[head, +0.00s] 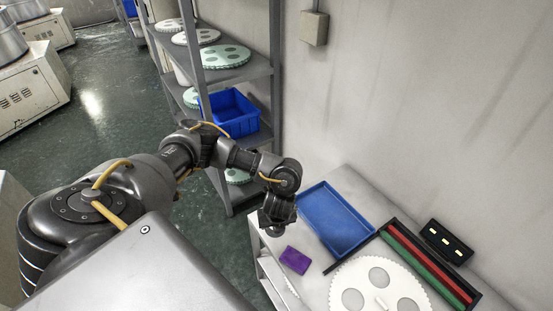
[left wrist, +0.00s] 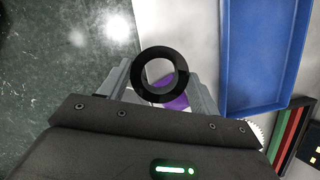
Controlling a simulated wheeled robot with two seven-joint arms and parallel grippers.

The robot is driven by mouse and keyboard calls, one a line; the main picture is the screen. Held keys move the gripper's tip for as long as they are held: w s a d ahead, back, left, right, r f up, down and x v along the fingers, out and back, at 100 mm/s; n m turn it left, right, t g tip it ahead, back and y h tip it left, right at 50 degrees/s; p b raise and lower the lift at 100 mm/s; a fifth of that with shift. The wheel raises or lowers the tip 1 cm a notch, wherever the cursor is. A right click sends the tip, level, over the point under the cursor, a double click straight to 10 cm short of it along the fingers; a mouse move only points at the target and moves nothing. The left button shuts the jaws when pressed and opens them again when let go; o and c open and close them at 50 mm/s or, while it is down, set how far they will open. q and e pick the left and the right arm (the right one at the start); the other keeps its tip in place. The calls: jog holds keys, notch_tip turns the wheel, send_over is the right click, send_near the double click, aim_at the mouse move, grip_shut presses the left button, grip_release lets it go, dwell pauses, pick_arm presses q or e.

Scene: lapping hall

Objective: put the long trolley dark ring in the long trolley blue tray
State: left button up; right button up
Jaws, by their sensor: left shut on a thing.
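The dark ring (left wrist: 138,75) is held between the fingers of my left gripper (left wrist: 162,82) in the left wrist view. In the head view my left gripper (head: 275,222) is over the left edge of the trolley top, and the ring cannot be made out there. The blue tray (head: 335,218) lies on the trolley top just right of the gripper. It also shows in the left wrist view (left wrist: 255,60), right of the ring and apart from it. The tray looks empty. My right gripper is not in view.
A purple block (head: 295,260) lies on the trolley (head: 317,279) in front of the tray. A white toothed disc (head: 350,275), a black rack (head: 468,299) with red and green bars, and a black box (head: 446,241) lie to the right. A shelf (head: 228,77) stands behind, beside the wall.

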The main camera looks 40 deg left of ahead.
aim_at(274, 235)
pick_arm(q)
jog(key=shift+s+d+r, duration=0.5)
jog(key=shift+s+d, duration=0.15)
jog(key=shift+s, duration=0.2)
jog(key=shift+s+d+r, duration=0.45)
jog(key=shift+s+d, duration=0.2)
jog(key=shift+s, duration=0.2)
jog(key=w+d+r+n+g+h+b, duration=0.1)
jog(key=d+r+n+b, duration=0.3)
jog(key=n, duration=0.9)
jog(key=w+d+r+n+g+h+b, duration=0.1)
jog(key=d+r+n+g+b, duration=0.3)
jog(key=r+n+b, duration=0.5)
jog(key=w+n+b, duration=0.1)
jog(key=n, duration=0.2)
jog(key=shift+w+d+n+h, duration=0.3)
jog(key=shift+n, duration=0.1)
